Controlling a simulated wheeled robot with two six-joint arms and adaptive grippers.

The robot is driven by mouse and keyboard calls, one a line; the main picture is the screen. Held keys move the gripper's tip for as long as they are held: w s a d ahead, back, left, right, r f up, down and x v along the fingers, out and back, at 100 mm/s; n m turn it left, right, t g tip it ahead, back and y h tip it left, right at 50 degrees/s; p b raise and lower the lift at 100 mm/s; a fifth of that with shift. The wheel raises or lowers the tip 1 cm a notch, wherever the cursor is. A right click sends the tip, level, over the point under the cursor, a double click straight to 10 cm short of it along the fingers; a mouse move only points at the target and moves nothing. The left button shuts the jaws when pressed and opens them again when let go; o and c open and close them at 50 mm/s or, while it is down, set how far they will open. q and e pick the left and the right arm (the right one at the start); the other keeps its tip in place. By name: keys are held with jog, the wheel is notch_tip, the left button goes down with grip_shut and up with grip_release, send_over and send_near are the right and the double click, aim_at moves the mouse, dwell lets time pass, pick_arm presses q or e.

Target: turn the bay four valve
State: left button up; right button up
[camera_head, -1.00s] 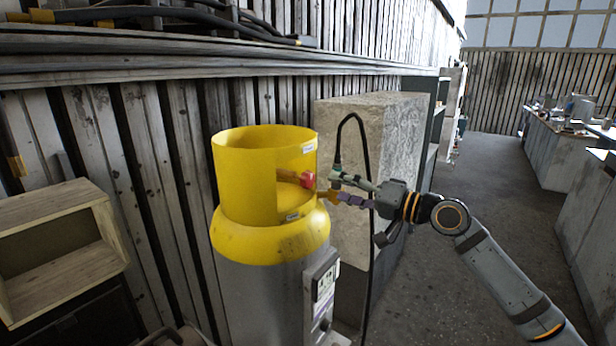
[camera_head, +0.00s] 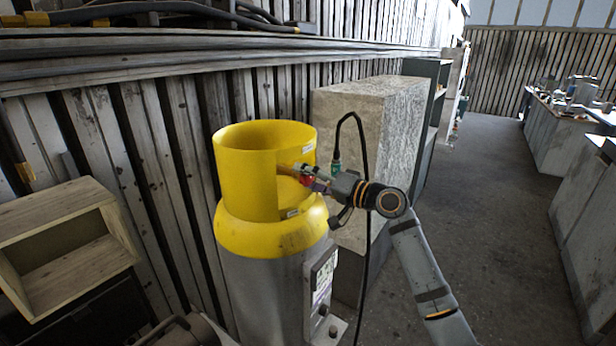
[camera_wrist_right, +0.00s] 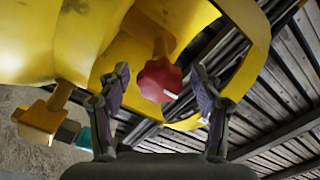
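The yellow tank collar (camera_head: 246,170) tops a grey cylinder (camera_head: 262,285) in the head view. A red valve knob (camera_head: 306,180) shows in the collar's opening, partly hidden by my right gripper (camera_head: 314,181). In the right wrist view the red knob (camera_wrist_right: 159,80) sits on a yellow stem, between the two spread fingers of my right gripper (camera_wrist_right: 160,92). The fingers are open, with gaps on both sides of the knob. My left gripper is not in view.
A brass fitting with a teal part (camera_wrist_right: 82,134) lies beside the left finger in the wrist view. A black hose (camera_head: 366,230) hangs near my right arm. A stone block (camera_head: 365,115) stands behind. A wooden box (camera_head: 60,240) is at left.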

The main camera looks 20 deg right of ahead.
jog(key=c, duration=1.1)
jog(key=shift+f+b, duration=0.1)
jog(key=shift+b, duration=0.35)
jog(key=n+b, duration=0.8)
jog(key=b, duration=0.2)
jog(key=shift+f, duration=0.1)
jog(key=n+b, duration=0.2)
jog(key=n, duration=0.1)
jog(key=n+b, duration=0.2)
jog(key=n, duration=0.1)
jog(key=shift+n, duration=0.3)
jog(key=n+b, duration=0.2)
jog(key=n, duration=0.1)
jog(key=shift+a+r+n+b, duration=0.15)
jog(key=shift+n+b, duration=0.5)
jog(key=shift+n, duration=1.15)
